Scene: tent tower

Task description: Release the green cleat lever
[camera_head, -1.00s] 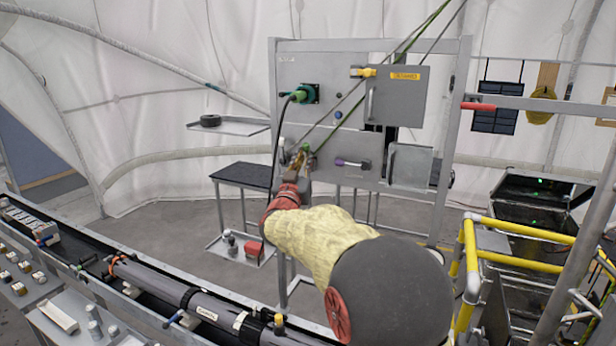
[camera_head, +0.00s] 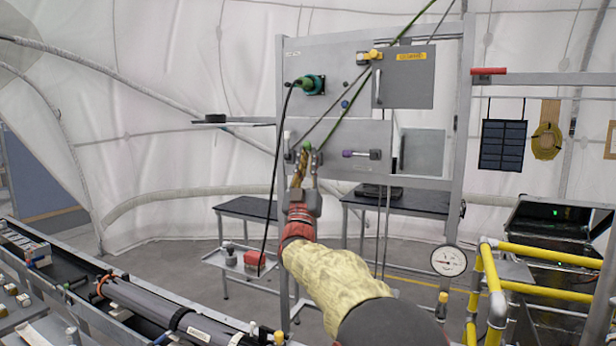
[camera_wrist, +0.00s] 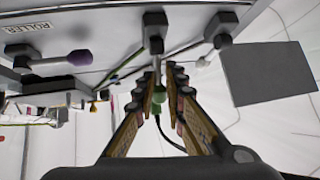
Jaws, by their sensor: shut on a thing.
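The green cleat lever (camera_head: 307,145) is at the lower left part of the grey panel (camera_head: 330,50), with its green end at my gripper's tips. My gripper (camera_head: 302,158) is raised against the panel and is shut on the lever. In the wrist view, the two fingers (camera_wrist: 160,95) flank the lever's green end (camera_wrist: 157,98), and a grey lever arm (camera_wrist: 155,40) hangs just beyond. The fingers partly hide the lever.
A purple-knobbed lever (camera_head: 348,154) sits right of my gripper. A grey cabinet door (camera_head: 405,82) with a yellow label is above. Ropes run diagonally to the panel, and a black cable (camera_head: 273,170) hangs left. Yellow rails (camera_head: 540,252) stand at the right.

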